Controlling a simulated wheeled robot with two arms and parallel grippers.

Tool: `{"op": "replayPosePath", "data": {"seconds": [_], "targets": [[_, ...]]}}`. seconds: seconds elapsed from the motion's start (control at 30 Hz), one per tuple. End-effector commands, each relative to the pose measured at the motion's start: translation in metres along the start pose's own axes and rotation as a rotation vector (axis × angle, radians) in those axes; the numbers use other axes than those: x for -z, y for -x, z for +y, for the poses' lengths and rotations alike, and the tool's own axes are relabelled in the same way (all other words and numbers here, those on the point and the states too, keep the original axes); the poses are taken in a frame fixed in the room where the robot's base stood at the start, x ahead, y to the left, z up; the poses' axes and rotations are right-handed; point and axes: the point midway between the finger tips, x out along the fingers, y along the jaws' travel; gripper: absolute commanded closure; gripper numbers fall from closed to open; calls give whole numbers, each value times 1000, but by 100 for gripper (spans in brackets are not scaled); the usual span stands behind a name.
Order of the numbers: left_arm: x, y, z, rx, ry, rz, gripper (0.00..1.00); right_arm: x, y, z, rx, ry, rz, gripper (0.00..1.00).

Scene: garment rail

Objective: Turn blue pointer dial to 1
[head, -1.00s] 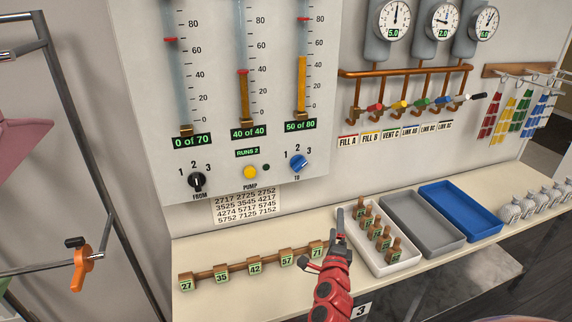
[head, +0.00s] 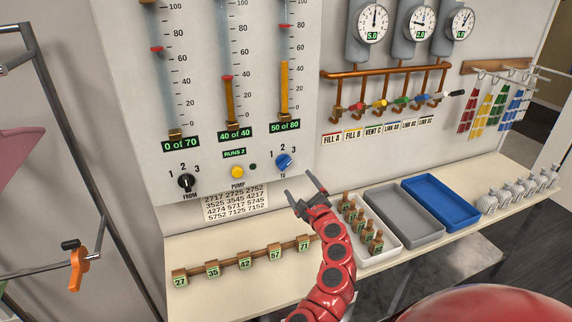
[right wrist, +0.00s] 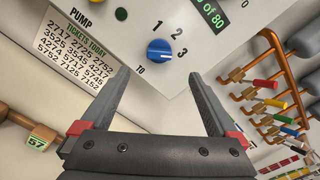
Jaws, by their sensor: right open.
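The blue pointer dial (head: 284,161), labelled TO, is on the grey panel under the numbers 1, 2 and 3. It also shows in the right wrist view (right wrist: 160,50), where its white mark appears to lie toward the 3. My right gripper (head: 300,186) is open and empty, just below and right of the dial in the head view. In the right wrist view its fingers (right wrist: 158,75) are spread, with the dial beyond and between their tips, apart from them. My left gripper is not in view.
The black FROM dial (head: 187,182) and yellow PUMP button (head: 237,172) are left of the blue dial. Below are a rack of numbered tags (head: 245,262), a white tray (head: 385,252) with tagged pieces, and grey (head: 408,218) and blue (head: 440,204) trays. Copper pipes (head: 385,70) run to the right.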

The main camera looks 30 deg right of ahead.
Motion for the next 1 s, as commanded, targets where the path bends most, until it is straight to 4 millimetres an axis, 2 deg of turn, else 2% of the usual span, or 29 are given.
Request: {"op": "replayPosePath", "data": {"seconds": [0.2,0.6,0.8,1.0], "targets": [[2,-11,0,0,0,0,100,-1,-31,-1,-4,2,1,5],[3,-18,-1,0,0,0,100,-1,-84,0,-5,5,-2,5],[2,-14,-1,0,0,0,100,-1,-105,2,-4,5,-5,5],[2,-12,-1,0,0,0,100,0,-115,1,-2,2,0,5]]}}
